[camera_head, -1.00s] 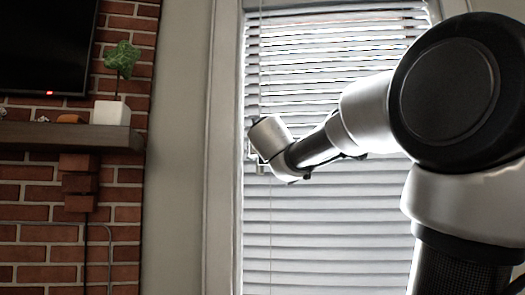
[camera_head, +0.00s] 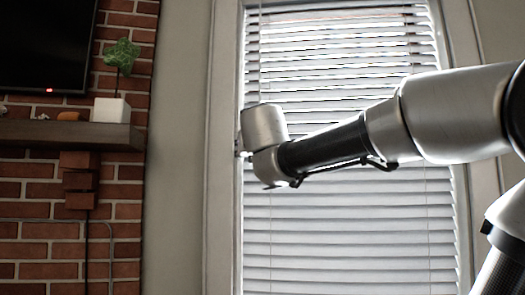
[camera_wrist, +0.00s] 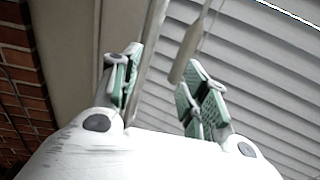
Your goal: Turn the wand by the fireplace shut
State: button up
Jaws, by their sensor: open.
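The wand is a slim grey rod with a thicker lower handle (camera_wrist: 193,50) in the wrist view. It hangs at a slant in front of the blinds (camera_wrist: 250,75). My gripper (camera_wrist: 160,82) is open, with green-padded fingers on either side of a gap. The handle's lower end shows in that gap, close to the right finger; I cannot tell if they touch. In the head view a thin line, likely the wand (camera_head: 261,60), hangs at the window's left side. My wrist hides its lower part and most of my gripper there. The blind slats (camera_head: 340,225) show light between some of them.
The window's left frame (camera_head: 222,200) stands close to my gripper. A brick fireplace wall (camera_head: 40,240) is at the left, with a wooden mantel (camera_head: 70,136), a potted plant (camera_head: 112,109) and a dark screen (camera_head: 45,40).

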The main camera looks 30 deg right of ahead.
jog(key=w+a+f+m+g+h, duration=0.15)
jog(key=w+a+f, duration=0.3)
jog(key=w, duration=0.45)
jog(key=s+d+r+m+g+h, duration=0.4)
jog(key=s+d+m+g+h, duration=0.1)
jog(key=d+h, duration=0.2)
jog(key=shift+t, duration=0.25)
jog(key=x, duration=0.7)
jog(key=shift+w+a+f, duration=0.1)
jog(key=shift+w, duration=0.1)
grip_shut()
